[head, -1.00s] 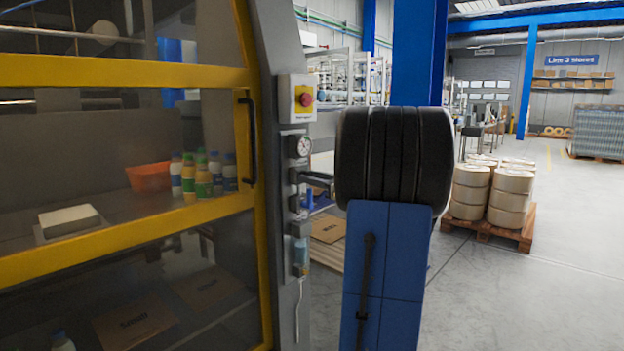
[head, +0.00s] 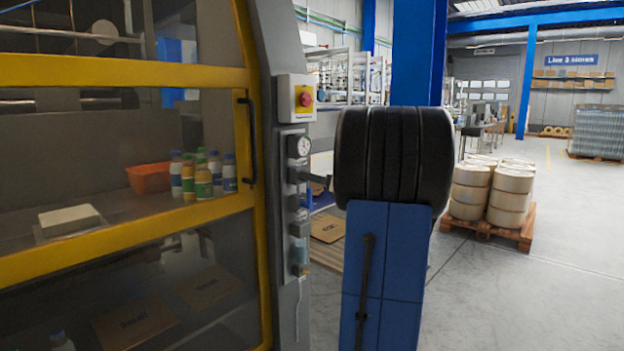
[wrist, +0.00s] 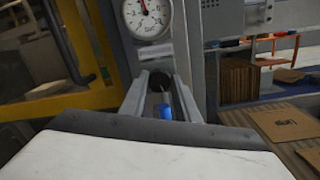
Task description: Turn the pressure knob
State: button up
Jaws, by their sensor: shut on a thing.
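The pressure knob (wrist: 157,86) is a dark round piece below the gauge in the wrist view, mostly hidden between my fingers. My gripper (wrist: 162,88) is shut on it, one finger on each side. In the head view my gripper (head: 308,177) reaches the side panel of the machine from the right, and the knob cannot be made out there. The round white pressure gauge (wrist: 148,15) sits just above the knob and has a red needle. It also shows in the head view (head: 304,146). A blue part (wrist: 162,112) shows below, between the fingers.
A red emergency button (head: 305,98) on a yellow plate is above the gauge. The yellow-framed machine door (head: 130,73) with a black handle (head: 248,138) is to the left. Cartons (wrist: 285,122) lie at right.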

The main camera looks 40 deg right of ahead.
jog(key=o, duration=1)
jog(key=shift+o, duration=0.2)
jog(key=s+d+f, duration=0.1)
jog(key=s, duration=1.6)
jog(key=shift+s+d, duration=0.2)
jog(key=shift+d, duration=0.2)
